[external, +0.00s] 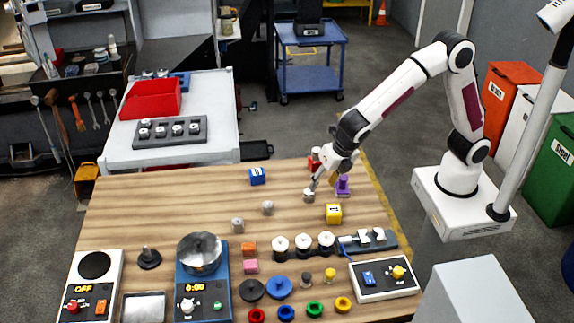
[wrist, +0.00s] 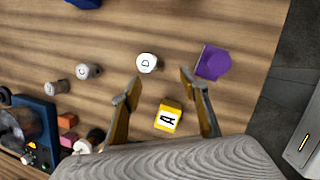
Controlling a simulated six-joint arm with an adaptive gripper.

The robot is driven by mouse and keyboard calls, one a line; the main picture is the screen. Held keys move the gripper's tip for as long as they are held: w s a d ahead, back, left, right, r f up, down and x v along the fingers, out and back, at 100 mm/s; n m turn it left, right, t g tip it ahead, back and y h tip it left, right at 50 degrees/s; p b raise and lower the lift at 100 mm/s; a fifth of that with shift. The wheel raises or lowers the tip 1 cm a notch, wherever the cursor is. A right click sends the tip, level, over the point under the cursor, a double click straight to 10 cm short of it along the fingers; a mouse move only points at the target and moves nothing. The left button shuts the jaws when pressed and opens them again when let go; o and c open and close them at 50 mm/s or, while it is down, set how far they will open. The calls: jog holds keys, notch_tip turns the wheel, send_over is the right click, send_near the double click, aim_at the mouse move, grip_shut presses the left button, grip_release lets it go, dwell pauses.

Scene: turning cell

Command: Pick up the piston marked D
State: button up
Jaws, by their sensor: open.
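The piston marked D (wrist: 148,62) is a small, light grey cylinder with the letter on its top. It stands upright on the wooden table, just beyond my fingertips in the wrist view. The external view also shows a grey piston (external: 309,196) just below my gripper (external: 316,184). A piston marked C (wrist: 83,71) and another piston (wrist: 56,87), whose letter I cannot read, stand to the left. Whether my fingertips touch the D piston is unclear.
A purple block (wrist: 213,62) is close beside the right finger. A yellow block marked A (wrist: 168,116) lies between the fingers' bases in the picture. A red object (external: 314,158) is behind my gripper. A blue block (external: 257,176) is farther left, with clear wood around it.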

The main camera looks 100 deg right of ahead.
aim_at(309, 191)
jog(key=shift+w+d+r+n+t, duration=0.15)
jog(key=shift+w+r+n, duration=0.3)
jog(key=shift+n, duration=0.75)
jog(key=shift+w+a+r+n+t, duration=0.1)
jog(key=shift+w+r+n+t, duration=0.15)
jog(key=shift+w+n, duration=0.65)
jog(key=shift+s+f+n, duration=0.1)
jog(key=shift+s+n, duration=0.2)
jog(key=shift+s, duration=0.05)
jog(key=shift+x, duration=1.3)
jog(key=shift+x, duration=2.55)
jog(key=shift+d, duration=0.15)
jog(key=c, duration=1.2)
